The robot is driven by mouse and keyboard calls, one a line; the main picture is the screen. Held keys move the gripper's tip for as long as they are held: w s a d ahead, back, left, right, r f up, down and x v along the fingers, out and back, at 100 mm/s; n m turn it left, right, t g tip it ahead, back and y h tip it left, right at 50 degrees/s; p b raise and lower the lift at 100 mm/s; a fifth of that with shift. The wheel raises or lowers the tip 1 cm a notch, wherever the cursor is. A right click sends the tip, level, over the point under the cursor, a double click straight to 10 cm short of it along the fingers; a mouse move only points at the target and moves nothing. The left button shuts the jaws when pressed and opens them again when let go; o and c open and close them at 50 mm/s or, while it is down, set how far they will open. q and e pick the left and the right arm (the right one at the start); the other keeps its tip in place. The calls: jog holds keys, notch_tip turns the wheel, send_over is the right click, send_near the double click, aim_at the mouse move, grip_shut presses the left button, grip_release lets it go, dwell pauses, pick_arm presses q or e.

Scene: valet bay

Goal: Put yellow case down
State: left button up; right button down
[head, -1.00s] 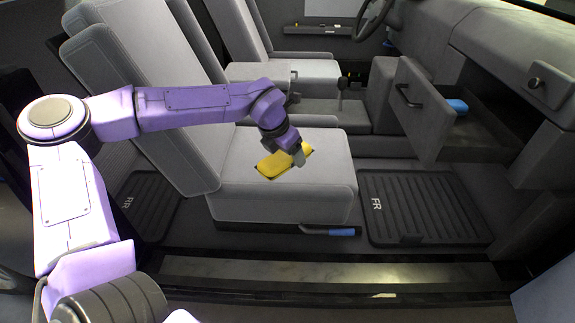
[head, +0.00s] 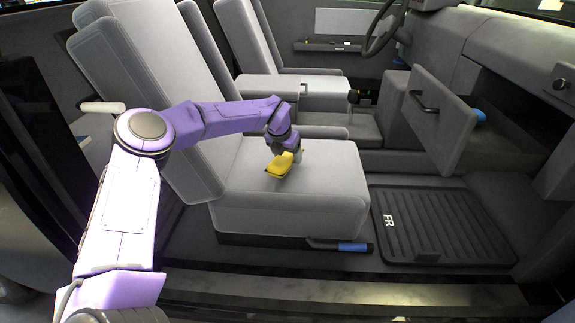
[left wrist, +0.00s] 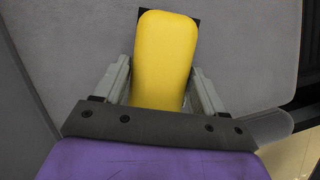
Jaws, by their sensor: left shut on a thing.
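The yellow case (head: 283,167) is at my left gripper (head: 284,152), over the front passenger seat cushion (head: 325,185). In the left wrist view the yellow case (left wrist: 165,55) lies lengthwise between the two fingers of my left gripper (left wrist: 162,85), which is shut on it. I cannot tell whether the case touches the cushion. My right gripper is not in view.
The seat backrest (head: 150,90) rises behind my left arm. An open glovebox drawer (head: 440,115) with a blue thing (head: 480,117) sits at the right. A black floor mat marked FR (head: 440,225) lies before the seat. The cushion around the case is clear.

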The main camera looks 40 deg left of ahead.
pick_arm(q)
notch_tip(320, 180, down, 3)
jog(key=shift+f+b, duration=0.1)
jog(key=shift+b, duration=0.25)
jog(key=o, duration=1.1)
jog(key=shift+s+r, duration=0.1)
jog(key=shift+r, duration=0.35)
jog(key=p+v, duration=0.3)
jog(key=v, duration=0.8)
jog(key=shift+s+r+p, duration=0.1)
jog(key=shift+r+p, duration=0.1)
jog(key=shift+p, duration=0.2)
